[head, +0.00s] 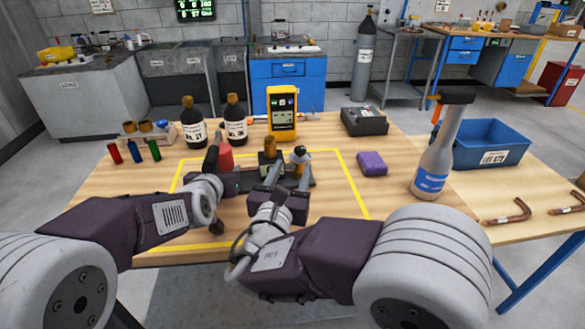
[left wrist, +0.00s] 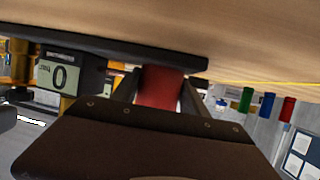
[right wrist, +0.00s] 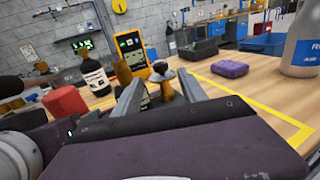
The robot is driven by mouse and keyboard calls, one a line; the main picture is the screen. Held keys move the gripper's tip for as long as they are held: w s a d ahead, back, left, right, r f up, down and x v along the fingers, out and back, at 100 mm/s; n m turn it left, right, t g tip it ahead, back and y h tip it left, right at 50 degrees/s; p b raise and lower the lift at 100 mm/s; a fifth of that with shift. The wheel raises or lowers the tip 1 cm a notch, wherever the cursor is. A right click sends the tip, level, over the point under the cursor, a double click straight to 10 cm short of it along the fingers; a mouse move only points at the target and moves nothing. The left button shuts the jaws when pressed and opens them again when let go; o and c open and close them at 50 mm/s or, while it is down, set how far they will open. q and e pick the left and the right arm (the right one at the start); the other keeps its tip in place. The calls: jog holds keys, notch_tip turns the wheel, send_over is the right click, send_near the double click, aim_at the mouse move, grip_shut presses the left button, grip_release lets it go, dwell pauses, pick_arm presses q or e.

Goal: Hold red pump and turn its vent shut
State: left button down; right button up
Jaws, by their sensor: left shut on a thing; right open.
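The red pump body (head: 225,156) stands upright on a dark base inside the yellow outline. My left gripper (head: 215,165) is shut on it; the left wrist view shows the red body (left wrist: 160,87) between the fingers. To its right on the same base stand a brass-topped dark block (head: 269,156) and a black knob on a brass stem (head: 300,154), apparently the vent. My right gripper (head: 288,178) is open in front of them. In the right wrist view the knob (right wrist: 160,68) shows beyond and between the fingers. I cannot tell whether they touch it.
Two dark bottles (head: 193,122) and a yellow meter (head: 282,113) stand behind. A purple block (head: 372,163), a spray-like bottle (head: 436,160) and a blue bin (head: 487,143) are to the right. Small coloured cylinders (head: 133,151) stand left. Table between outline and bottle is mostly clear.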

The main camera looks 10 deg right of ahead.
aim_at(298, 153)
jog(key=v, duration=0.3)
jog(key=x, duration=1.2)
jog(key=shift+w, duration=0.1)
jog(key=shift+c, duration=0.2)
grip_shut()
jog(key=shift+m+g+h, duration=0.3)
jog(key=shift+m+h, duration=0.2)
jog(key=shift+h, duration=0.2)
jog(key=shift+m+g+h, duration=0.3)
jog(key=shift+h, duration=0.1)
jog(key=shift+o, duration=0.2)
grip_release()
